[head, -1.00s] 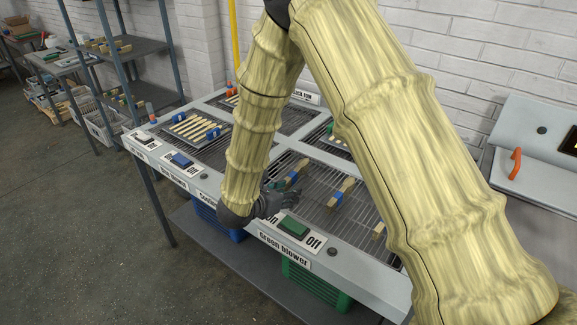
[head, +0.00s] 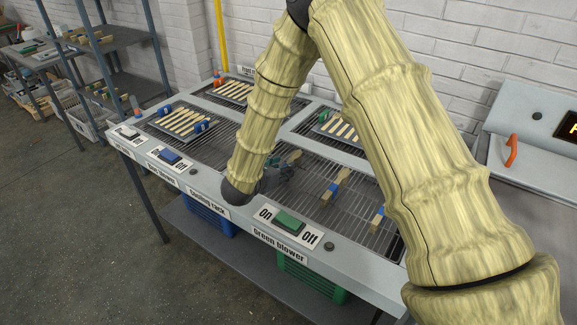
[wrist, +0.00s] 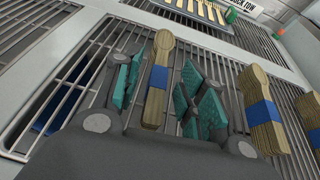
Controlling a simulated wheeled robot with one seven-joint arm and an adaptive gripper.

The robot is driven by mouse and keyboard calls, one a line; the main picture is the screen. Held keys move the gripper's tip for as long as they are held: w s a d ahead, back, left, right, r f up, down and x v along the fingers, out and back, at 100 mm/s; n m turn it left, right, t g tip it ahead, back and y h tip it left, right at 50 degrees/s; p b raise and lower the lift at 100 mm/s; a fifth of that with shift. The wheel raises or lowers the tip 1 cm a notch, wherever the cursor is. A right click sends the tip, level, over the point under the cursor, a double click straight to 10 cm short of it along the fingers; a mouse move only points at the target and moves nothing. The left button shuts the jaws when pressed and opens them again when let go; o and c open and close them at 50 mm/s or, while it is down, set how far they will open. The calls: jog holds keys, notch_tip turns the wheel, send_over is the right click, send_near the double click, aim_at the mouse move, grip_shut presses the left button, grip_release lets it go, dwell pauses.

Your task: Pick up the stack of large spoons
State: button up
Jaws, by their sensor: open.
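A wooden spoon stack with a blue band (wrist: 157,78) lies on the rack grille, its rounded end pointing away. It stands between the two teal-padded fingers of my gripper (wrist: 160,92) in the wrist view, with a gap visible on both sides. In the head view my gripper (head: 278,172) is low at the rack, partly hidden by my arm, and the end of this stack (head: 294,157) shows beside it. A second banded stack (head: 335,187) lies to the right and also shows in the wrist view (wrist: 261,112). A third (head: 377,218) lies further right. I cannot tell their sizes exactly.
The metal cooling rack (head: 310,205) has a raised front edge with a green switch (head: 289,222) and a blue switch (head: 169,155). Trays of loose spoons (head: 181,121) lie on the left and back sections. A grey machine (head: 525,160) stands at right.

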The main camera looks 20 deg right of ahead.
jog(key=shift+w+d, duration=0.1)
jog(key=shift+d, duration=0.3)
jog(key=shift+p+x, duration=0.8)
jog(key=shift+x, duration=1.25)
jog(key=shift+w+a+f, duration=0.1)
jog(key=shift+a, duration=0.05)
grip_shut()
